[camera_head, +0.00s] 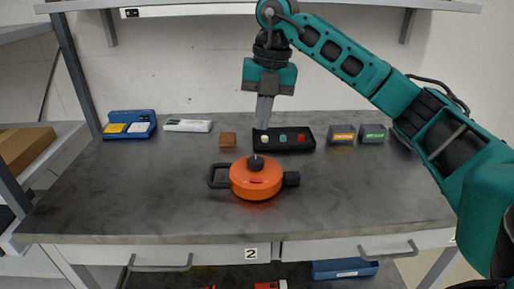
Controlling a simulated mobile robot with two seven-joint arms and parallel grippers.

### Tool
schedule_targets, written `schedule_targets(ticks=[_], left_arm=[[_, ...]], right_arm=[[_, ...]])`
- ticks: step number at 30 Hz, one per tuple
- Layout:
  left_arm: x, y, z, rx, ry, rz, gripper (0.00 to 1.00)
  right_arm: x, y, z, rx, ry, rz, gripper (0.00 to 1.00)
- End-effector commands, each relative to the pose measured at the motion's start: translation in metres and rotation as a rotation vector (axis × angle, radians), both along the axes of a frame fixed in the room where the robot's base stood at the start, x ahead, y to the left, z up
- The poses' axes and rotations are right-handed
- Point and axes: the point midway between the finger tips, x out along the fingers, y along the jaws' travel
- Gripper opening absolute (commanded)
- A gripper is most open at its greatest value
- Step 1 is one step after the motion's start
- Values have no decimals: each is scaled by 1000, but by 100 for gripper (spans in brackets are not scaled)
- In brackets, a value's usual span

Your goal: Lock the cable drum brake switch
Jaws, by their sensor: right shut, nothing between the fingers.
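A round orange body (258,184) sits near the middle of the table; I take it to be the cable drum. It has a black knob on top, a black loop handle on its left and a black block on its right. I cannot make out which part is the brake switch. My right gripper (263,126) points down with its fingers shut and empty. In the picture it is above the drum, in front of the left end of a black box (293,147) with white, green and red buttons. My left gripper is not in view.
Along the back of the grey table (120,205) are a blue unit (130,122), a white bar (187,126), a brown block (228,139) and two grey blocks with orange (342,134) and green (373,133) labels. The table's front left and right are clear. A shelf (200,8) runs overhead.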

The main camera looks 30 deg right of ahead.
Motion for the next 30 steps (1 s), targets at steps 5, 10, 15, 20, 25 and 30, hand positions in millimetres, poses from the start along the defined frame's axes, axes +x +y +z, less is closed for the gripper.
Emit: schedule_targets(ticks=[5,10,15,20,25,30], left_arm=[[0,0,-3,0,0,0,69],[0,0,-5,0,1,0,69],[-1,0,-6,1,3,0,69],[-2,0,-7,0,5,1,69],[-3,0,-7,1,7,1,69],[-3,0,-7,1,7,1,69]], right_arm=[[1,3,-30,0,5,0,0],[3,6,-67,-1,6,1,0],[6,10,-100,0,3,1,0],[7,13,-122,0,2,2,0],[8,14,-132,0,1,2,0],[8,14,-134,1,-1,2,0]])
